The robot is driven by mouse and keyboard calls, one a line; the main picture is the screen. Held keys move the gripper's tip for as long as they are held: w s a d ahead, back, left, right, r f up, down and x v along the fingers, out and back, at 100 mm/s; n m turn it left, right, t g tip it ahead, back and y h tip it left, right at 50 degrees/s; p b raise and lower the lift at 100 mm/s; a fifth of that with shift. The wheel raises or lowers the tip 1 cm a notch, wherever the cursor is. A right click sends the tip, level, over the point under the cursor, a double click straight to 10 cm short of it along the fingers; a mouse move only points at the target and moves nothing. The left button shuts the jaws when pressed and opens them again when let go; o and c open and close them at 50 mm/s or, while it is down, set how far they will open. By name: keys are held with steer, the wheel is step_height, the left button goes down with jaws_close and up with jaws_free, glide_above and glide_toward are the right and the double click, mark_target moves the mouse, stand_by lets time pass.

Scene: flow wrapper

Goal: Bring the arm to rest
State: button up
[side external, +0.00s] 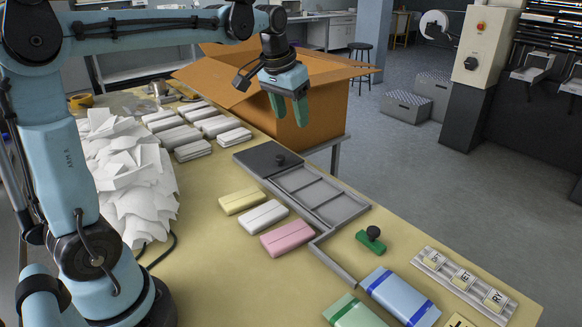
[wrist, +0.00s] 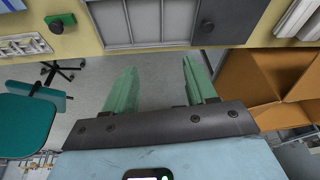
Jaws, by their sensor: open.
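My gripper (side external: 289,108) is in the air above the far part of the table, in front of the open cardboard box in the side external view. Its two green fingers are apart with nothing between them. In the wrist view my gripper (wrist: 162,82) is also open and empty, with grey floor showing between and beyond the fingers. No object touches the fingers in either view.
The yellow table (side external: 420,262) holds a grey compartment tray (side external: 347,208), yellow, white and pink packs, a green stamp (side external: 371,239) and a heap of white sheets (side external: 125,175). The cardboard box (side external: 325,110) stands behind my gripper. White stacks lie further left.

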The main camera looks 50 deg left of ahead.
steer(key=s+d+f+m+t, duration=0.1)
steer(key=s+d+f+t, duration=0.1)
steer(key=s+d+f, duration=0.2)
steer(key=s+d+f+t, duration=0.1)
steer(key=s+d+f, duration=0.3)
steer(key=s, duration=0.5)
steer(key=shift+s+d+m+t+h, duration=0.35)
steer(key=shift+d+m+t+h, duration=0.05)
steer(key=shift+d, duration=0.55)
